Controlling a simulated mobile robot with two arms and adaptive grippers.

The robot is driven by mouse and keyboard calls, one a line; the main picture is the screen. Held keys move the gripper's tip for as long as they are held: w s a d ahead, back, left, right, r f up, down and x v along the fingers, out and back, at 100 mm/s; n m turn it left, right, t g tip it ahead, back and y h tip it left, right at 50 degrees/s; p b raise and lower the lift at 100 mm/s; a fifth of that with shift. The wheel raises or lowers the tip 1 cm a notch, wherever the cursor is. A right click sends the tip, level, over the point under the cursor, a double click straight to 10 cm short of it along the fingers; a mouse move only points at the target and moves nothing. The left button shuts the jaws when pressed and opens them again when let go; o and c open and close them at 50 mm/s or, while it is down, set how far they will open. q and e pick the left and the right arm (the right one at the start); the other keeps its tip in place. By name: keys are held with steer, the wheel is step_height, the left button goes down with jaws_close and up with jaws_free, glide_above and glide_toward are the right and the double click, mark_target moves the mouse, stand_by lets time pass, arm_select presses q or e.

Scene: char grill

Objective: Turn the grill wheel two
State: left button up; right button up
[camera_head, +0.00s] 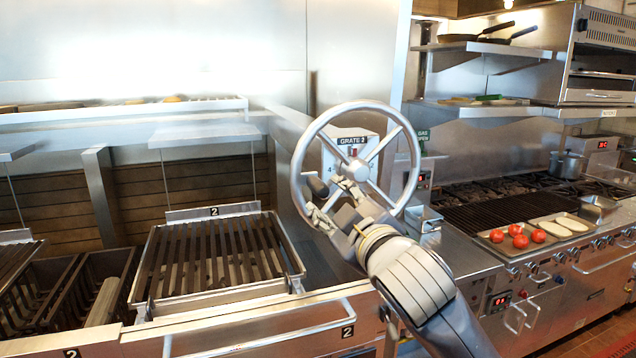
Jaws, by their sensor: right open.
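The metal grill wheel (411,160) is a spoked ring mounted upright in front of a box with a "GRATE 2" label (352,141). My right gripper (334,192) is at the lower left part of the wheel, in front of or among its spokes. It is open. I cannot tell whether its fingers touch the rim or a spoke. The gripper and wrist hide part of the wheel's lower side. The slatted grate marked 2 (216,258) lies to the left of the wheel. My left gripper is not in view.
A range (530,270) stands at the right, with a tray (496,239) of tomatoes and pale slices. A shelf (125,112) runs along the back left. A handle bar (265,327) marked 2 juts out below the grate. Pans (478,37) sit on the upper right shelf.

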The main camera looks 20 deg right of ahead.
mark_target(318, 187)
steer(key=w+p, duration=0.2)
steer(key=w, duration=0.5)
steer(key=shift+w+a+r, duration=0.1)
steer(key=shift+w, duration=0.75)
steer(key=shift+c, duration=0.3)
jaws_close()
